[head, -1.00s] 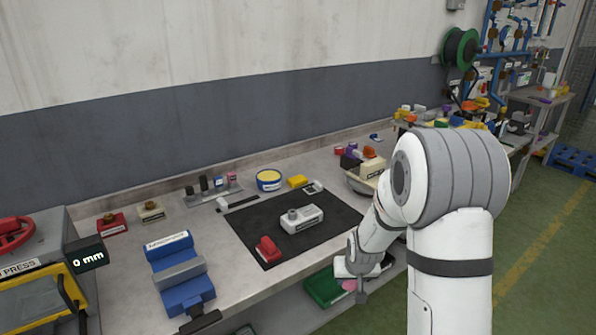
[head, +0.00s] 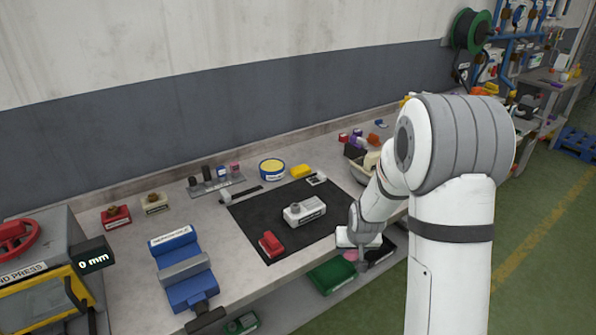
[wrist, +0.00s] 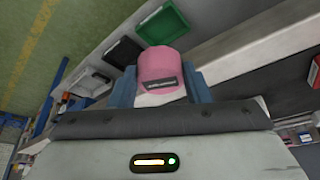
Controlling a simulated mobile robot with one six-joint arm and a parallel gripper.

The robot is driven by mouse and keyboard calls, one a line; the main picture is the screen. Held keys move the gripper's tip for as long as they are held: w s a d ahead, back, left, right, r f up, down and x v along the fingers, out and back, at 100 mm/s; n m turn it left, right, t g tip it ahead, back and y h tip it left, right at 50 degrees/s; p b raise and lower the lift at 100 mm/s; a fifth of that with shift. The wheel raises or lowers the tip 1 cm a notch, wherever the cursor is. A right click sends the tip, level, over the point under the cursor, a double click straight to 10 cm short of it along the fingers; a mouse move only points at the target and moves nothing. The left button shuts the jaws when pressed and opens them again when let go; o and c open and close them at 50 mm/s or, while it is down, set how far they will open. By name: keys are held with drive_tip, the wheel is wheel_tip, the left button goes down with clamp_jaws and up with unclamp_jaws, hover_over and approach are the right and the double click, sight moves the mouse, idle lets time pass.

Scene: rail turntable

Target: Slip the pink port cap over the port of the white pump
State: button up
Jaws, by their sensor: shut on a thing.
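The white pump (head: 305,213) sits on the black mat in the head view, with its round grey port (head: 295,207) pointing up on top. My gripper (wrist: 160,85) is shut on the pink port cap (wrist: 161,66), which shows between the blue-grey fingers in the wrist view. In the head view the pink cap (head: 351,255) is at the gripper's end, right of the pump and apart from it, near the bench's front edge. The fingers are mostly hidden in the head view.
A red block (head: 271,244) lies on the black mat (head: 255,220) left of the pump. A yellow-topped tin (head: 272,169) and a yellow block (head: 302,171) are behind the mat. A green crate (head: 332,276) is below the bench.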

wheel_tip(320, 180, up, 3)
drive_tip(key=shift+p, duration=0.95)
drive_tip(key=a+r+n+y, duration=0.1)
drive_tip(key=a+r+n, duration=0.1)
drive_tip(key=a+r, duration=0.3)
drive_tip(key=a+r+n, duration=0.2)
drive_tip(key=a+r, duration=0.2)
drive_tip(key=a, duration=0.7)
drive_tip(key=shift+s+r+n+y, duration=0.35)
drive_tip(key=shift+s+n+y, duration=0.05)
